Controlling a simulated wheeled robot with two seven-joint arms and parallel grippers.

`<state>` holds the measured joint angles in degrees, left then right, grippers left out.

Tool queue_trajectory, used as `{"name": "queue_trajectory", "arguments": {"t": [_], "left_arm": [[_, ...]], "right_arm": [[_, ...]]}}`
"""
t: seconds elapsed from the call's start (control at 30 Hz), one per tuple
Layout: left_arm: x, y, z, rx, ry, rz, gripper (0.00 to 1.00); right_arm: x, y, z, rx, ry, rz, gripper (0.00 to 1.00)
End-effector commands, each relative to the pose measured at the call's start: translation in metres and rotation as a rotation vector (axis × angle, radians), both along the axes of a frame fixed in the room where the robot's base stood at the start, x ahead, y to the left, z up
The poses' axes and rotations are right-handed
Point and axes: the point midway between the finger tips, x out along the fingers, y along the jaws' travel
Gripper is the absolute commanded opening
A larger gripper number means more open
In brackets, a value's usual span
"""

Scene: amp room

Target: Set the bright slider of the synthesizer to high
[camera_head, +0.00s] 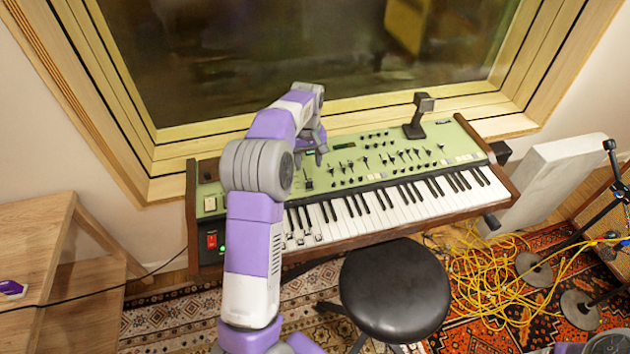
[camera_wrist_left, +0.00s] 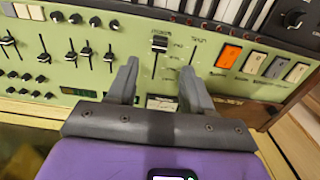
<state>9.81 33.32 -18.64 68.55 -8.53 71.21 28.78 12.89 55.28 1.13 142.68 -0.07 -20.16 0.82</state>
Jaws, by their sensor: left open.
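The synthesizer (camera_head: 430,150) has a green panel, wooden ends and a keyboard along its near side. In the left wrist view, where the keys are at the top, a slider with a dark, pale-striped cap (camera_wrist_left: 160,43) sits at the keyboard end of its slot. Its small label is too blurred to read surely. My left gripper (camera_head: 321,152) is over the left part of the panel. In the left wrist view it is open (camera_wrist_left: 159,70), its fingers on either side of the slot, with the cap just beyond the tips. Contact cannot be told. My right gripper is out of view.
Several other sliders (camera_wrist_left: 87,52) stand beside this slot, and orange and white buttons (camera_wrist_left: 229,56) lie on its other side. A black stool (camera_head: 393,288) stands before the keyboard. Yellow cables (camera_head: 480,275) and stand bases cover the floor at right. A window rises behind.

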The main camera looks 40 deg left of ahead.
Motion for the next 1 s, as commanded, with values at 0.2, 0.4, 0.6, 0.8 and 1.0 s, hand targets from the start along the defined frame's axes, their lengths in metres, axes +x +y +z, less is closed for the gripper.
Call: {"name": "queue_trajectory", "arguments": {"t": [0.2,0.4,0.6,0.8,1.0], "left_arm": [[0.000,0.000,-0.021,-0.001,-0.001,0.000,0.51],[-0.001,-0.001,-0.054,-0.002,0.001,-0.001,0.51],[0.000,0.000,-0.076,-0.001,-0.002,0.000,0.51],[-0.001,0.000,-0.082,-0.001,-0.002,0.000,0.51],[-0.001,0.000,-0.081,0.000,-0.002,0.000,0.46]], "right_arm": [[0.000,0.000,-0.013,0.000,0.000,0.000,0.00],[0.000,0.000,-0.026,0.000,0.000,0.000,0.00],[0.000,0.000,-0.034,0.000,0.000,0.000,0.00],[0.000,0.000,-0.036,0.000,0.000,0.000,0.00],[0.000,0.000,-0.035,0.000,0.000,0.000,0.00]]}}
